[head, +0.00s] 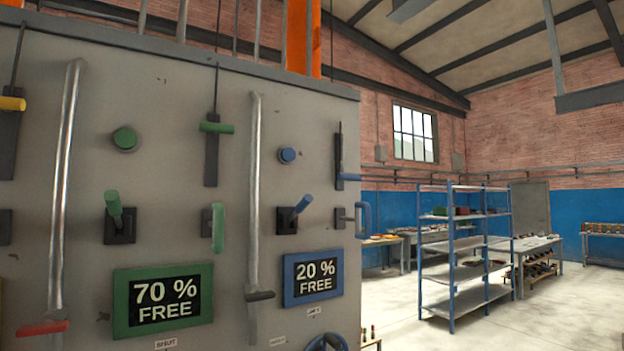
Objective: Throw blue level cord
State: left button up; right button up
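A grey panel (200,75) fills the left half of the head view. Its blue controls sit near its right edge. A blue-handled lever (302,205) stands in a black mount and tilts up to the right. To its upper right, a blue grip (349,177) sits at the low end of a dark vertical piece, which may be the cord. A blue round button (287,155), a blue loop handle (364,217) and a blue-framed display (314,276) reading "20 % FREE" are close by. Neither gripper is in view.
Green controls and a green-framed display (163,299) reading "70 % FREE" are left of the blue ones. A metal pipe (254,200) runs between them. Blue shelving (465,250) and tables stand farther right. Open floor (570,310) lies at the right.

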aim_at(342, 177)
jog(key=i+l+u, duration=0.25)
jog(key=l, duration=0.25)
jog(key=i+l+u, duration=0.1)
jog(key=l+u, duration=0.15)
jog(key=l, duration=0.2)
jog(key=l+u, duration=0.2)
jog(key=l, duration=0.35)
jog(key=i+l+u, duration=0.25)
jog(key=l, duration=0.3)
jog(key=l+u, duration=0.1)
jog(key=l, duration=2.85)
